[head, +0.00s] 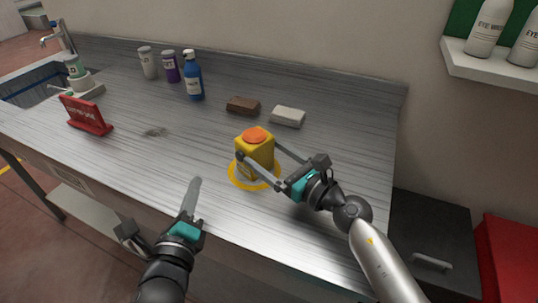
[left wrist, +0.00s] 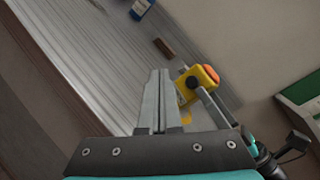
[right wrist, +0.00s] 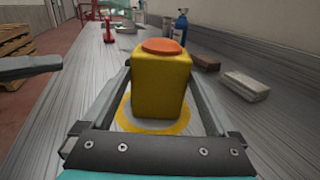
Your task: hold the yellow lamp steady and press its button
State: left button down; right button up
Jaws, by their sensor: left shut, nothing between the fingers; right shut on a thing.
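The yellow lamp (head: 254,151) stands upright on the metal bench, inside a yellow ring (head: 236,178) marked on the surface. Its orange button (head: 257,135) is on top and uncovered. My right gripper (head: 258,163) is shut on the lamp, one finger on each side; the right wrist view shows the lamp (right wrist: 160,88) between the fingers. My left gripper (head: 194,184) is shut and empty, in front of the lamp and to its left, apart from it. In the left wrist view its closed fingers (left wrist: 156,75) show left of the lamp (left wrist: 192,84).
Behind the lamp lie a brown block (head: 243,105) and a pale block (head: 288,116). A blue bottle (head: 193,78) and two jars stand further back. A red sign (head: 86,114) stands at the left. The bench between sign and lamp is mostly clear.

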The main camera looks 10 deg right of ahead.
pick_arm(q)
jog(key=shift+w+d, duration=0.75)
jog(key=shift+d, duration=0.5)
jog(key=shift+w+d, duration=0.75)
jog(key=shift+d, duration=0.45)
jog(key=shift+w+d, duration=0.75)
jog(key=shift+d, duration=0.5)
jog(key=shift+w+d, duration=0.25)
jog(key=shift+d, duration=0.15)
jog(key=shift+a, duration=0.1)
jog(key=shift+s+a, duration=0.25)
jog(key=shift+s, duration=0.05)
jog(key=shift+s+a, duration=0.5)
jog(key=shift+a, duration=0.35)
jog(key=shift+s+a, duration=0.55)
jog(key=shift+a, duration=0.35)
jog(key=shift+s+a, duration=0.5)
jog(key=shift+a, duration=0.35)
pick_arm(e)
jog(key=o, duration=1.3)
jog(key=shift+o, duration=0.2)
